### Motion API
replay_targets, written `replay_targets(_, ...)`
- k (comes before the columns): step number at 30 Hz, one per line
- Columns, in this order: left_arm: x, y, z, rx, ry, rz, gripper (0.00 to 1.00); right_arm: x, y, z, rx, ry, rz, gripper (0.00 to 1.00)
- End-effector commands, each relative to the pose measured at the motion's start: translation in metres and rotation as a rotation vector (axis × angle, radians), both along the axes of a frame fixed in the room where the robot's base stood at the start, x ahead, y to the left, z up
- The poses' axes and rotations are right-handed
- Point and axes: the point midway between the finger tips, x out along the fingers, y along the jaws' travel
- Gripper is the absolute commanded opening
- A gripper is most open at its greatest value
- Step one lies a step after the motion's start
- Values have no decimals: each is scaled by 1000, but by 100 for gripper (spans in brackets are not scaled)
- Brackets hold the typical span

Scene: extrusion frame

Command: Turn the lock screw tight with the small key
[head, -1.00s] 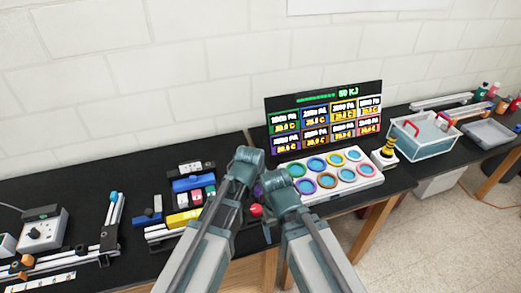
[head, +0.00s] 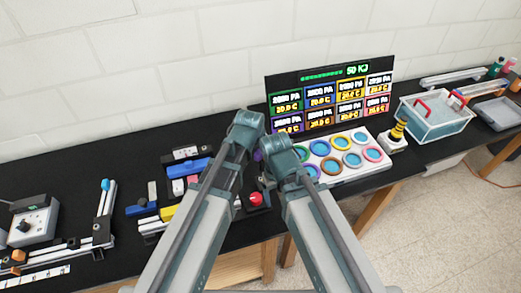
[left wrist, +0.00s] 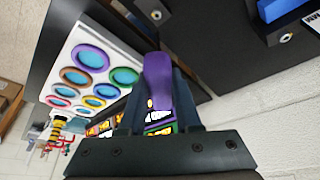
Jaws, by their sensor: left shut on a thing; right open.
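My left gripper (left wrist: 158,108) is shut on a purple piece (left wrist: 157,75), which looks like the handle of the small key. The key's tip is hidden. In the head view my left gripper (head: 256,148) is mostly behind its own wrist, with a bit of purple beside it. Two round silvery screw heads show in the left wrist view: one (left wrist: 155,15) just beyond the purple piece, one (left wrist: 287,38) by a blue block. I cannot tell which is the lock screw. My right gripper (head: 265,182) is open, lower and close by; its fingertips are hard to see.
A white panel with coloured rings (head: 345,165) and a black display board (head: 335,92) stand to the right of the grippers. A red button (head: 256,199) sits just below them. Blocks and rails, including a blue block (head: 190,169), lie to the left.

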Motion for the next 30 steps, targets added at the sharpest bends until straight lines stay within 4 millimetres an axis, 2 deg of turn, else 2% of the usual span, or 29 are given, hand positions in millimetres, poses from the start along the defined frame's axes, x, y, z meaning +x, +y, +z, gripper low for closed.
replay_targets(18, 0, 0, -53, 0, 0, 0, 0, 0, 0, -53, -2, 1, 11, 84)
replay_targets(30, 0, 0, -56, 0, 0, 0, 0, 0, 0, -56, -2, 1, 13, 84)
